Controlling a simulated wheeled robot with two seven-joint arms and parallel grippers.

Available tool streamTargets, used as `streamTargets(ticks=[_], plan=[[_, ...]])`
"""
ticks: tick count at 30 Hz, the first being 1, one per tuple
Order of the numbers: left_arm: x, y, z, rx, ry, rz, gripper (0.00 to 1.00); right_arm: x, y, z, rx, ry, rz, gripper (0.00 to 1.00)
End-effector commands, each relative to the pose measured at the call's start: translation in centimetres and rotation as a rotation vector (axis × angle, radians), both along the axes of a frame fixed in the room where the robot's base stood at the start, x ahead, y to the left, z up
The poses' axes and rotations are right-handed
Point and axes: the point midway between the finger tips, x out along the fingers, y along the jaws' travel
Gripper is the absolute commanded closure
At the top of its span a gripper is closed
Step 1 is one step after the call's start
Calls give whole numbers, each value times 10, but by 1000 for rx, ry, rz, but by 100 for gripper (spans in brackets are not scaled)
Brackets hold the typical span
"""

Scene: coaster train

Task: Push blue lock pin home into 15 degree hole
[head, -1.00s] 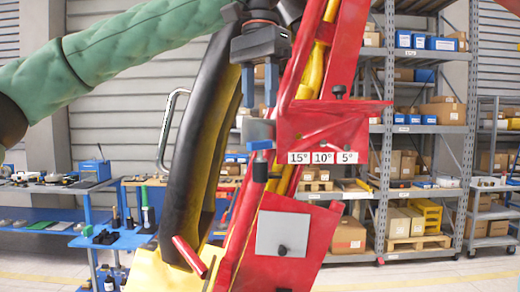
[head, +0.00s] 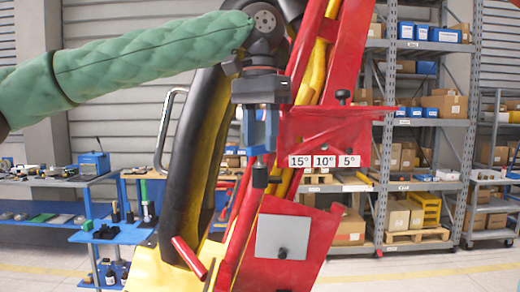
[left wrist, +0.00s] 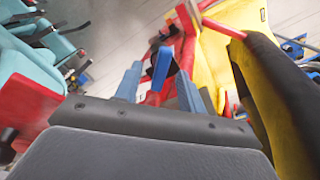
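The blue lock pin (head: 260,174) stands upright beside the left edge of the red plate (head: 325,135) with the 15°, 10° and 5° labels (head: 323,161). Its dark lower end shows below my left gripper (head: 259,148); the fingers mostly cover its top in the head view. In the left wrist view its blue handle (left wrist: 162,66) stands between the two fingers, with a gap beside it. My left gripper (left wrist: 158,88) points down, open around the handle. The 15 degree hole is not clearly visible. My right gripper is not in view.
A red sloping frame with yellow parts and a black padded restraint (head: 187,165) stand close to my left gripper. A grey square plate (head: 282,237) is on the red part below. A workbench (head: 45,182) and shelves (head: 420,150) are behind.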

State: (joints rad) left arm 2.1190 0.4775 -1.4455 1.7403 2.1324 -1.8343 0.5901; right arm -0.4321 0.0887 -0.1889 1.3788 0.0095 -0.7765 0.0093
Motion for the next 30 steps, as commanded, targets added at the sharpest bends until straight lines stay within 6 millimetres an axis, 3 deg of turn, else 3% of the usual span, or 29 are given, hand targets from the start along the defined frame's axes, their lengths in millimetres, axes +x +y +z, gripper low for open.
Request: streamTargets(ticks=[10,16,17,30], plan=[[0,0,-7,1,1,0,60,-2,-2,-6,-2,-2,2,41],[0,0,-7,1,1,0,97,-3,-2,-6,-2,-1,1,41],[0,0,-7,1,1,0,100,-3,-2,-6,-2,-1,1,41],[0,0,-1,-1,0,0,100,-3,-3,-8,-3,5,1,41]])
